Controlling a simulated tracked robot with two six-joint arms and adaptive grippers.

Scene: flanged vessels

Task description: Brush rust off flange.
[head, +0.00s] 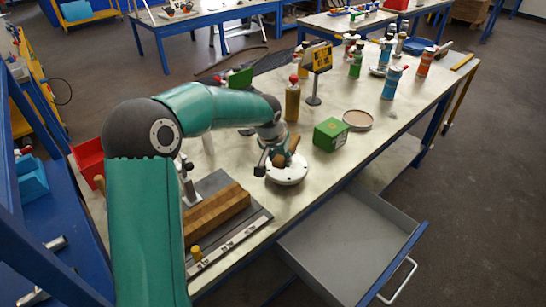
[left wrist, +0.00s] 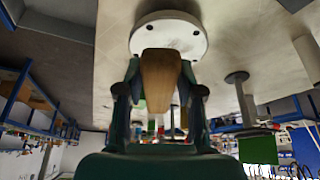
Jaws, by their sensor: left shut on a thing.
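The flange (head: 288,174) is a pale round disc lying on the workbench; dark bolt holes show on it in the left wrist view (left wrist: 185,27). My left gripper (head: 277,157) is over the flange, shut on the brush. The brush's brown wooden handle (head: 293,144) shows between the fingers, and it also shows in the left wrist view (left wrist: 161,76). The brush's bristles are hidden, so I cannot tell whether they touch the flange. I cannot make out rust at this size. My right gripper is not in view.
A green box (head: 330,135) and a round shallow dish (head: 357,120) stand right of the flange. An amber bottle (head: 292,100) stands behind it. A wooden block (head: 217,215) lies on a dark plate nearer me. An open grey drawer (head: 345,245) juts from the bench front.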

